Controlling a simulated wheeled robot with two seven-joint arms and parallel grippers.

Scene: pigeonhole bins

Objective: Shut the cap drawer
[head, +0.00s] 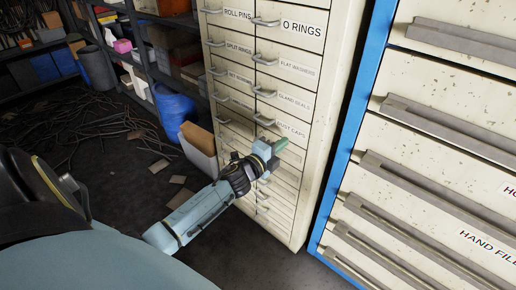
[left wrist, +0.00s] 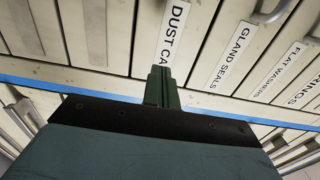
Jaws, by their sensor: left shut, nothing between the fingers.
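The drawer labelled DUST CAPS (head: 293,130) is in the right column of the cream cabinet, below GLAND SEALS. Its front looks about level with its neighbours, and I cannot tell whether a small gap is left. Its label also shows in the left wrist view (left wrist: 174,32), partly cut off. My left gripper (head: 279,146) is shut and empty, with its dark green fingers at the lower part of this drawer front. In the left wrist view the fingers (left wrist: 162,78) point at the front near the label; whether they touch it is unclear. My right gripper is not in view.
Other closed-looking drawers include GLAND SEALS (head: 294,101) and FLAT WASHERS (head: 298,69), with protruding pull handles. A blue-framed cabinet (head: 352,150) with long handles stands close on the right. A blue barrel (head: 174,108), a box (head: 198,145) and cables (head: 105,125) lie to the left.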

